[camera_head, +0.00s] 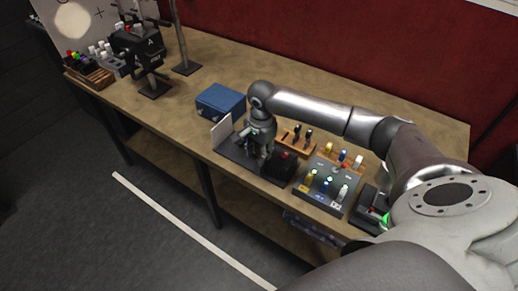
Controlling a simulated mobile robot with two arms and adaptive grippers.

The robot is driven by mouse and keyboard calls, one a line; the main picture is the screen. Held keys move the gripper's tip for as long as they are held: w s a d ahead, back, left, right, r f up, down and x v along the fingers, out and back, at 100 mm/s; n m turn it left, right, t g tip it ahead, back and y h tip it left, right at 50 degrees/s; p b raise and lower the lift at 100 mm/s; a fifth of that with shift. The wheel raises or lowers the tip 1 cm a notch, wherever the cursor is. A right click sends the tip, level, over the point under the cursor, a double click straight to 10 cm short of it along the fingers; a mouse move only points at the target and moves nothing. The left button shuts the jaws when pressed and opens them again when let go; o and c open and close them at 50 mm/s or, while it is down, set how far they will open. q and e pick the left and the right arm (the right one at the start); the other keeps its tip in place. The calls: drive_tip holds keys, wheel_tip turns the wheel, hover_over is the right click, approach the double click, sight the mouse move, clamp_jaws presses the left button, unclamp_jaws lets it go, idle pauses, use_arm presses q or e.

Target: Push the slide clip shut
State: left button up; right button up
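My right arm reaches in from the right, and its gripper (261,153) points down over a dark base plate (237,155) near the table's front edge. The fingers are small and dark against the plate, so I cannot tell whether they are open or shut. A pale upright panel (222,131) stands at the plate's left end. The slide clip cannot be made out clearly; it may be on this plate, partly hidden by the gripper. My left gripper is not in view.
A black box with a red button (284,163) is right of the gripper. A grey button panel (326,188) stands further right. A blue box (220,101) is behind the plate. A black device (139,44) stands back left. The table (340,92) behind my arm is clear.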

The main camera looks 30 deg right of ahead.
drive_tip(key=shift+f, duration=0.25)
drive_tip(key=shift+c, duration=0.2)
clamp_jaws()
